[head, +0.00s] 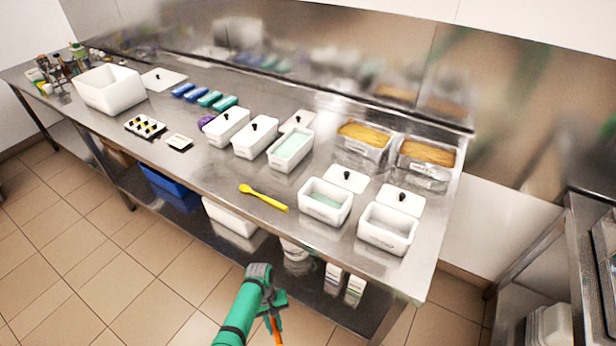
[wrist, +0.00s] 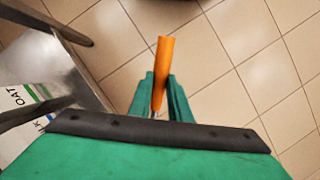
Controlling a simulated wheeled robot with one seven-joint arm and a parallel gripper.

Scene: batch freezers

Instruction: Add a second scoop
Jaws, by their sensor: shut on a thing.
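My gripper (head: 276,300) is shut on an orange-handled tool (wrist: 163,62) and holds it over the floor, in front of the steel counter. The tool's working end is not clear in either view. On the counter, an open white tub (head: 291,146) is nearly full of pale green stuff. Another open white tub (head: 325,203) at the front holds a lower level of pale green. To its right, an open white tub (head: 388,229) looks empty. A yellow spoon or spatula (head: 264,197) lies on the counter, left of these tubs.
Two steel pans (head: 364,143) of orange-yellow stuff stand at the back right. Lidded white tubs (head: 226,126) stand mid-counter. A large white bin (head: 110,88) and bottles are at the far left. Cartons (head: 355,289) stand on the lower shelf. The floor in front is clear.

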